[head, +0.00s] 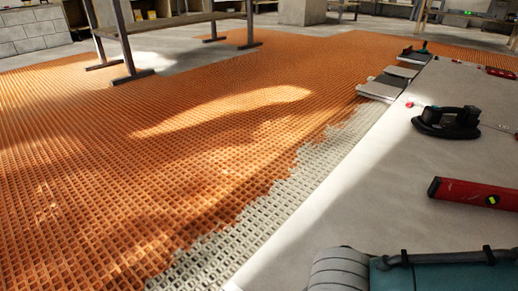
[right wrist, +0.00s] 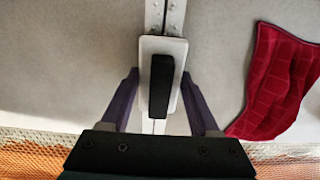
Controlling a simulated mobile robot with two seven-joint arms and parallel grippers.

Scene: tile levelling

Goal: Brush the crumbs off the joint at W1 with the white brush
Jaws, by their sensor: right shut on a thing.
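In the right wrist view, my right gripper (right wrist: 162,82) is shut on the white brush (right wrist: 146,48), a pale block with a black strip along its top. The brush lies across a straight joint between grey tiles (right wrist: 80,60). The joint (right wrist: 163,14) shows as a narrow pale band with small light specks beyond the brush; I cannot tell whether these are crumbs. A thin line of it continues below the brush. Whether the brush touches the tiles is unclear. No W1 marking is readable. My left gripper is in neither view.
A red cloth (right wrist: 275,85) lies right of the brush. In the head view, a red spirit level (head: 465,191) and a black suction lifter (head: 447,121) lie on the pale tiled floor (head: 385,185). Orange matting (head: 140,140) covers the left, with a bench (head: 175,22) standing on it.

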